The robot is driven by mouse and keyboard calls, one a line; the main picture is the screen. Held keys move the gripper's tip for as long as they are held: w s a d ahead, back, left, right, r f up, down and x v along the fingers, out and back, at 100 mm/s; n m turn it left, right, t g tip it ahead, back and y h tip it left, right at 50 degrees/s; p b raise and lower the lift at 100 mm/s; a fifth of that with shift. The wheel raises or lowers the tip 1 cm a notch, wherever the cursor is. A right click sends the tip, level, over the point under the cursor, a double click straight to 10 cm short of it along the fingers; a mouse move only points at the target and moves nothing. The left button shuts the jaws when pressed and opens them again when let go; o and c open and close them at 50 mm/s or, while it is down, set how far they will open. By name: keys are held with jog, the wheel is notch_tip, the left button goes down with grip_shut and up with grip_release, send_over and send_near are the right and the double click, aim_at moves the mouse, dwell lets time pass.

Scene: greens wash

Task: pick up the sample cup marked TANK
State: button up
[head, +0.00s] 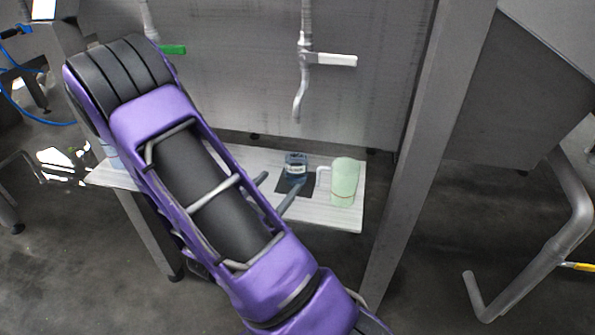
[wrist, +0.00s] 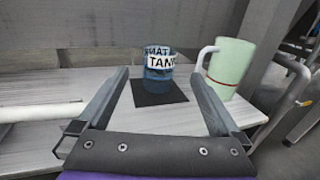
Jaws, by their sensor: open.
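The sample cup (wrist: 159,72) is a small clear blue cup with a white label reading TANK in the wrist view. It stands upright on a dark square mat (wrist: 158,94) on the pale shelf. The cup also shows in the head view (head: 296,167), where its label is too small to read. My gripper (wrist: 162,75) is open, its two fingers pointing toward the cup from either side of the view. The cup appears between the fingers and slightly ahead of their tips. In the head view my gripper (head: 277,192) shows partly behind my purple arm.
A pale green jug (head: 343,182) stands close to the right of the cup, its handle toward the cup. A grey wall rises behind the shelf (head: 335,215). A tap (head: 303,75) hangs above. A white cylindrical object (wrist: 40,112) lies at left in the wrist view.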

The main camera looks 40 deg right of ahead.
aim_at(302, 154)
jog(key=x, duration=1.2)
jog(key=shift+w+d+r, duration=0.1)
jog(key=shift+w+d, duration=0.1)
jog(key=shift+d, duration=0.05)
jog(key=shift+c, duration=0.3)
jog(key=c, duration=1.4)
jog(key=shift+a+r+p, duration=0.2)
jog(key=shift+r+p, duration=0.15)
